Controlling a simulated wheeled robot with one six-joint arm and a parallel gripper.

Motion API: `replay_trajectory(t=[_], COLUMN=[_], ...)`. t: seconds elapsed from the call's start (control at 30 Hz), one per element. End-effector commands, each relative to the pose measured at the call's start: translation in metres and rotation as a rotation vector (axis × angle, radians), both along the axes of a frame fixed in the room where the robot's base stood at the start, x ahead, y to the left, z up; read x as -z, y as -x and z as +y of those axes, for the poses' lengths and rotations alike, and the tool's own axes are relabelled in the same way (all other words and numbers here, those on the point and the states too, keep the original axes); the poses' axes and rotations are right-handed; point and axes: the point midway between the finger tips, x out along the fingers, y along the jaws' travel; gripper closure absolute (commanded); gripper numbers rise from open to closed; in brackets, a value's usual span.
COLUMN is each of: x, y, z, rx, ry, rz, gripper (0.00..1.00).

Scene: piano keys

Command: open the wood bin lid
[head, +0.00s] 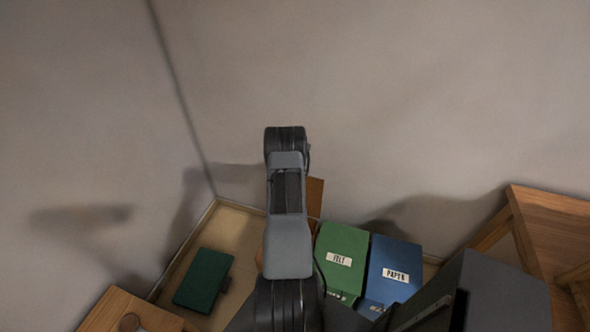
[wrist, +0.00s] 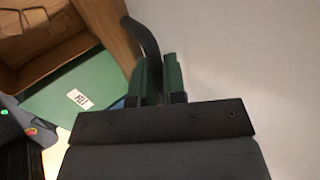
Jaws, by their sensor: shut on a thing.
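In the wrist view my gripper (wrist: 158,65) has its two green-faced fingers close together on a dark curved handle (wrist: 142,38). The handle runs up beside a brown wooden panel (wrist: 108,25). To the left of the panel an open brown interior (wrist: 50,45) with a thin wire shape shows. In the head view my arm hides the gripper and most of the wood bin. Only a brown upright piece (head: 315,196) shows right of the arm, and it looks like the raised lid. How far it is tilted I cannot tell.
A green FELT bin lid (head: 340,258) and a blue PAPER bin lid (head: 394,268) lie right of my arm, both down. A dark green box (head: 204,280) lies on the tray floor at left. Wooden furniture (head: 555,225) stands at far right. Walls rise behind.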

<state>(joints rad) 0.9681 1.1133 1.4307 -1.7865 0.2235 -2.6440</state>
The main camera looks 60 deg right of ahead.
Motion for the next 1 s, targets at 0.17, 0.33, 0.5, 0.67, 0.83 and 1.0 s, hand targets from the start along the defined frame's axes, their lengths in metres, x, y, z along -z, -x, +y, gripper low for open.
replay_trajectory(t=[0.17, 0.33, 0.5, 0.67, 0.83, 1.0], x=[0.002, 0.001, 0.001, -0.002, -0.017, -0.044], y=[0.001, 0.001, 0.001, 0.001, 0.004, 0.009], z=[0.001, 0.001, 0.0, 0.002, 0.013, 0.034], rx=[-0.006, -0.003, -0.001, 0.001, -0.001, -0.001], ry=[-0.003, -0.002, -0.001, -0.001, 0.001, 0.001], rz=[0.006, 0.003, 0.002, 0.001, 0.0, 0.0], gripper=[0.83, 0.67, 0.65, 0.65, 0.65, 0.65])
